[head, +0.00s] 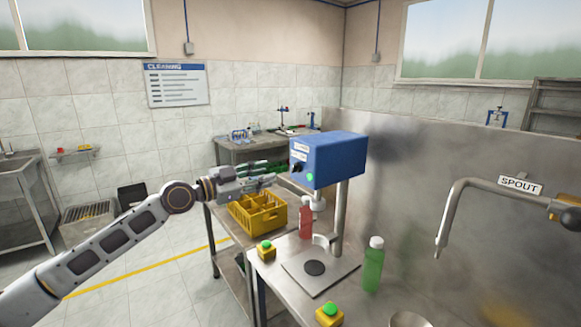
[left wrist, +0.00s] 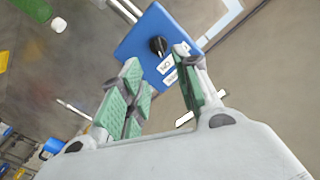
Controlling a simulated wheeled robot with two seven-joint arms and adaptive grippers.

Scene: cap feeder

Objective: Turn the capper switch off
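The blue capper head (head: 335,160) is mounted on a metal post above the steel bench. Its black switch knob (head: 297,168) is on the left face, beside small white labels and a lit green lamp (head: 310,177). The left wrist view shows the knob (left wrist: 158,46) on the blue box (left wrist: 140,38), with white labels next to it. My left gripper (head: 270,172) is just left of that face. In the left wrist view its green-padded fingers (left wrist: 158,62) are apart, with the knob beyond the gap between them. I see no contact. My right gripper is out of view.
Below the capper are a red bottle (head: 305,220) and a base plate (head: 335,278). A green bottle (head: 373,267) stands to the right. A spout pipe (head: 442,225) hangs at right.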

